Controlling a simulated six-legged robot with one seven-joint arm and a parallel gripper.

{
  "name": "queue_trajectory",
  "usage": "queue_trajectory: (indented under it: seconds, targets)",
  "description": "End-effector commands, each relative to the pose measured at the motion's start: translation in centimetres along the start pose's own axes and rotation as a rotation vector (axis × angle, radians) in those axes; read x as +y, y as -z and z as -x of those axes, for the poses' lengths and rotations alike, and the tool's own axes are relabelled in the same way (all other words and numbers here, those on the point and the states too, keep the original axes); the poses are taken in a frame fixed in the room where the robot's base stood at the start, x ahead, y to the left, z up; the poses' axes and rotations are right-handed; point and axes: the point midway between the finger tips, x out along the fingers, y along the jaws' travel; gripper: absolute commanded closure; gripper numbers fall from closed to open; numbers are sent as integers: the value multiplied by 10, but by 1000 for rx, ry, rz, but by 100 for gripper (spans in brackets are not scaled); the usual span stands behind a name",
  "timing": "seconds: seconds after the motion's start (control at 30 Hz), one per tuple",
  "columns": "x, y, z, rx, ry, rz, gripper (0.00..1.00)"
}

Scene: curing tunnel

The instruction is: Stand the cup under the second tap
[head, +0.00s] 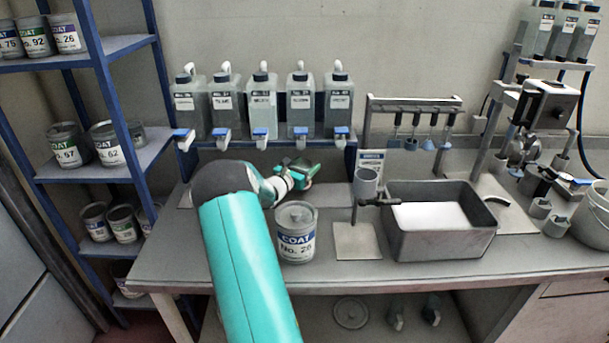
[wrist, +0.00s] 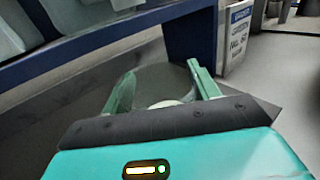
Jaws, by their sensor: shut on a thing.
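Several translucent jugs stand in a row on a blue rack (head: 205,144), each with a blue-handled tap below. The second tap from the left (head: 222,138) is clear of my gripper; the fourth tap (head: 300,137) is just above and behind it. My gripper (head: 299,172) is low over the bench, its teal fingers shut on a grey cup. The wrist view shows the cup (wrist: 163,79) between the fingers, with a pale round patch near its bottom. In the head view the cup is mostly hidden by the gripper. I cannot tell whether it touches the surface below.
A lidded COAT can (head: 296,240) stands on the bench just in front of my gripper. To the right are a labelled box (head: 371,160), a grey cup on a stand (head: 366,184) and a metal tray (head: 440,246) with white contents. A blue shelf (head: 105,165) with cans is left.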

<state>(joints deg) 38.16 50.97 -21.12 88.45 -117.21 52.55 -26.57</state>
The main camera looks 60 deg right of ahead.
Motion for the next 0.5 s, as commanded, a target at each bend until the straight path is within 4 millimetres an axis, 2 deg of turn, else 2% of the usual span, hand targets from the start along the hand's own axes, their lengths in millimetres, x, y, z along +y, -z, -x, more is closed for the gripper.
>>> queue_trajectory:
  seconds: [0.03,0.2,0.5]
  targets:
    - [0,10,1,4,0,3,69]
    - [0,31,2,3,0,2,69]
    - [0,34,2,3,-1,1,69]
